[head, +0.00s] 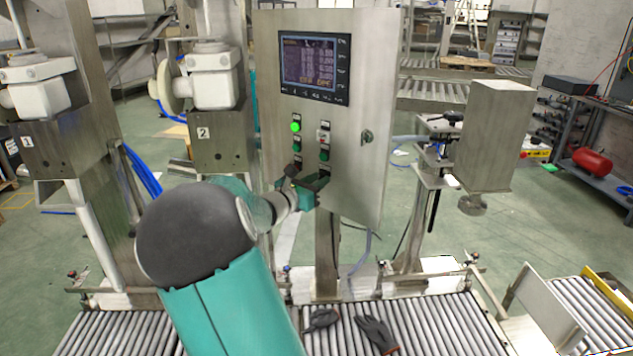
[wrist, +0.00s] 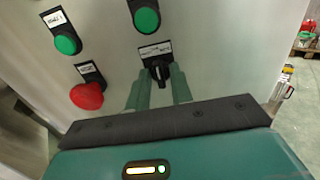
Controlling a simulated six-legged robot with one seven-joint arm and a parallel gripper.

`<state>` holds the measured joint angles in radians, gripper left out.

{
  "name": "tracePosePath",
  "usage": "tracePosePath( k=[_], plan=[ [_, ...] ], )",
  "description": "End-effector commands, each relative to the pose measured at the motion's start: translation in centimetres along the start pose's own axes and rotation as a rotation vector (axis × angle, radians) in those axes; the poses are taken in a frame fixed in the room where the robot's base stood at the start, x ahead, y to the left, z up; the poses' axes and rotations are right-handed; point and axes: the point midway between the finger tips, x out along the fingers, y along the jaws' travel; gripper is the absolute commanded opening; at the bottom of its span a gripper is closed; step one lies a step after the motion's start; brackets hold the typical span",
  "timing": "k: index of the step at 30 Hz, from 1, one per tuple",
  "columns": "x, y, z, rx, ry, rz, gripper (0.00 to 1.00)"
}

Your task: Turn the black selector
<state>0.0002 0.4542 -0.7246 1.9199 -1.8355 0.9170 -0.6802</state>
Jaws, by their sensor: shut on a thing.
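The black selector (wrist: 158,72) sits on the metal panel, below a white label, in the wrist view. My gripper (wrist: 160,82) has one green finger on each side of the selector's knob and is shut on it. The knob looks roughly upright in the picture; its exact angle is hard to tell. In the head view my gripper (head: 307,182) is at the lower part of the control cabinet (head: 365,95), and I cannot make out the selector clearly there.
A green button (wrist: 146,20) is above the selector; another green button (wrist: 67,45) and a red button (wrist: 88,95) are to its left. The cabinet also has a screen (head: 308,62) and a key lock (head: 367,137). Gloves (head: 377,333) lie on the roller conveyor (head: 440,325) below.

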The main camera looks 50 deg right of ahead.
Motion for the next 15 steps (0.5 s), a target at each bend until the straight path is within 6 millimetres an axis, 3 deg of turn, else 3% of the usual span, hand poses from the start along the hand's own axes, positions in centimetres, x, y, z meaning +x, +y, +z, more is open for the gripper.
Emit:
tracePosePath(
  k=[4,5,6,15],
  plan=[
    [-0.02,-0.01,-0.06,-0.001,0.001,0.000,0.00],
    [-0.02,-0.01,-0.06,-0.001,0.001,0.000,0.24],
    [-0.02,-0.01,-0.06,-0.002,0.001,0.000,0.30],
    [-0.13,0.02,-0.02,-0.002,0.000,0.000,0.30]
  ],
)
